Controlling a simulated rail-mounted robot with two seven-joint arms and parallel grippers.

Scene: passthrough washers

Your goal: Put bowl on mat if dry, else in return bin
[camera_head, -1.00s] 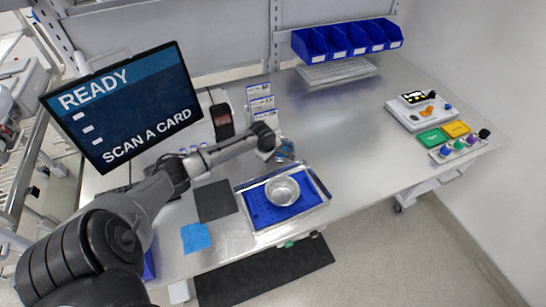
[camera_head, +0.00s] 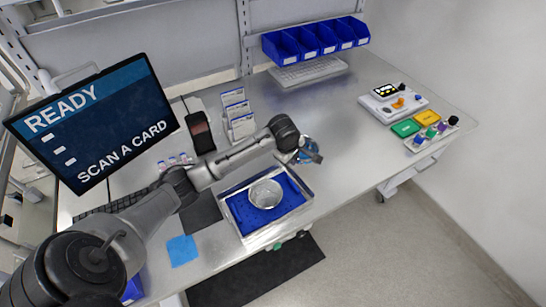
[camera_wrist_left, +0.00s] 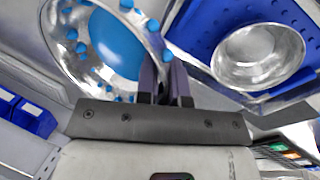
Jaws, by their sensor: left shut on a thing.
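My left gripper (camera_head: 309,152) is right of and behind the tray in the head view. In the left wrist view its fingers (camera_wrist_left: 165,80) are shut on the rim of a shiny metal bowl (camera_wrist_left: 75,60) with a blue inner bottom and several blue drop-like spots on rim and wall. In the head view this held bowl is mostly hidden by the gripper. A second metal bowl (camera_head: 265,194) sits upright in a tray (camera_head: 243,233) with a blue perforated lining; it also shows in the left wrist view (camera_wrist_left: 258,56). A dark grey mat (camera_head: 201,213) lies left of the tray. My right gripper is out of view.
A blue cloth (camera_head: 182,250) lies at the front left edge. A screen (camera_head: 95,122) reads "READY SCAN A CARD". Coloured pads and a device (camera_head: 393,101) are at right. The table's middle right is clear.

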